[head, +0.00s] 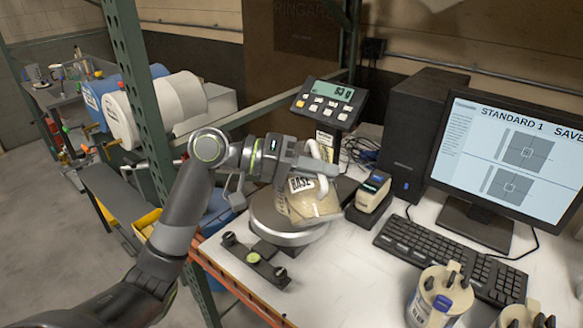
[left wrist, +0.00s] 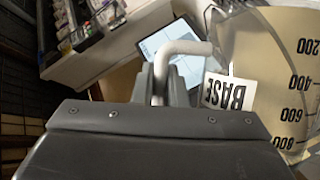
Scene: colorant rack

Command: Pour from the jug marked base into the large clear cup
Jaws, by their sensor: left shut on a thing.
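The jug marked base (head: 318,207) is clear with beige contents and a black-on-white BASE label. It is tilted over the round scale pan (head: 262,222). My left gripper (head: 312,166) is shut on its white handle. In the left wrist view the handle (left wrist: 183,47) runs between the fingers, with the BASE label (left wrist: 229,93) beside it. Beige graduated wall (left wrist: 275,75) with numbers shows at the right. I cannot make out the large clear cup apart from the jug, nor tell whether liquid is flowing. My right gripper is out of view.
A scale display (head: 328,103) stands behind the pan. A small label printer (head: 370,192), keyboard (head: 450,258) and monitor (head: 510,155) are to the right. A green rack post (head: 138,90) rises close to my left arm.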

